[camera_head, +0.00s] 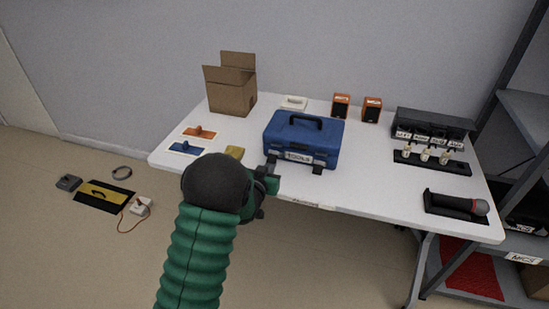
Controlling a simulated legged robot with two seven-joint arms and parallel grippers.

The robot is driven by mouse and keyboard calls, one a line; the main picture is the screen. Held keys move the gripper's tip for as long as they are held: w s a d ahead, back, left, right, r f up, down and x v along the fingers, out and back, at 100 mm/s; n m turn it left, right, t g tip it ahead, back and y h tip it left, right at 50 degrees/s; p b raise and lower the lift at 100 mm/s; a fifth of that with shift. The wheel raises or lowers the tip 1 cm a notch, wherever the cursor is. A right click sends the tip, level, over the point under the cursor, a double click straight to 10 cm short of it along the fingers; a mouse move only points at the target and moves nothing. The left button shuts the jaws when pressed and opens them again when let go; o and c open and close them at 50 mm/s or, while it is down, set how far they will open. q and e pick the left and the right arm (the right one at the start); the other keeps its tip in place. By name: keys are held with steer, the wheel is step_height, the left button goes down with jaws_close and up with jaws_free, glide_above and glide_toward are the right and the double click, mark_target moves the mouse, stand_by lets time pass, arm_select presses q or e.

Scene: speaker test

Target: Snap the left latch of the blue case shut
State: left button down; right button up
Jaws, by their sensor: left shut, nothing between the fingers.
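The blue case (329,133) stands closed on the white table, with a black handle on its lid and a white label on its front. Two dark latches show at its front: the left latch (271,159) beside my gripper and the right latch (318,169). Both look to hang downward, though the left one is partly hidden. My left gripper (274,178) is shut and empty, just in front of and below the case's front left corner. I cannot tell whether it touches the latch. My right gripper is out of view.
An open cardboard box (230,97) and two orange speakers (356,107) stand behind. A black device (434,123), small jacks and a microphone (480,207) lie at right. A metal shelf (520,110) borders the right side.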

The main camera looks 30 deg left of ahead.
arm_select(q)
steer(key=shift+s+d, duration=0.25)
steer(key=shift+s, duration=0.9)
steer(key=shift+s+d, duration=0.3)
steer(key=shift+s, duration=0.85)
steer(key=shift+s+d, duration=0.25)
steer(key=shift+s, duration=0.9)
